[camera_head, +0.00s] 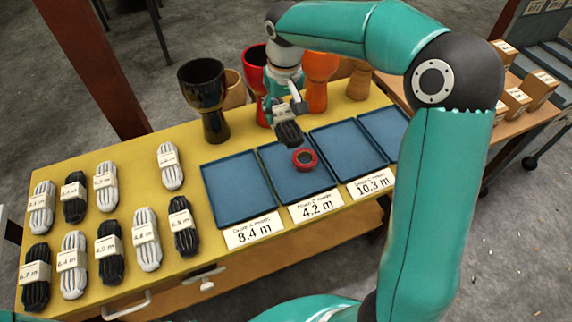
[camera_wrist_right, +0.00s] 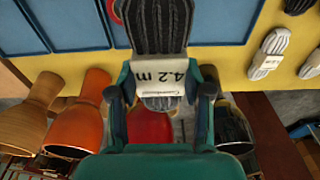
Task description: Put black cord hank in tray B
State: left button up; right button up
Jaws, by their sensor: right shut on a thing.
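The black cord hank (camera_head: 288,134), with a white label reading 4.2 m, is held in my right gripper (camera_head: 284,112). The hank is above the back edge of tray B (camera_head: 322,187), the blue tray whose card reads 4.2 m. In the right wrist view the hank (camera_wrist_right: 160,25) sits between the two fingers of the gripper (camera_wrist_right: 160,97), which close on its label. A red ring (camera_head: 305,167) lies in tray B, just in front of the hank. My left gripper is not in view.
Blue trays stand on both sides: one with an 8.4 m card (camera_head: 238,190), one with a 10.3 m card (camera_head: 348,150). Behind stand goblet drums, black (camera_head: 205,95), red (camera_head: 253,70) and orange (camera_head: 318,78). Several labelled white and black hanks lie on the table's left.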

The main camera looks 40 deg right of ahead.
notch_tip(320, 180, down, 19)
jog(key=shift+r, duration=0.15)
dwell(0.4)
jog(key=o, duration=1.2)
jog(key=shift+c, duration=0.2)
notch_tip(320, 180, up, 12)
jog(key=s, duration=0.1)
jog(key=shift+s+a, duration=0.2)
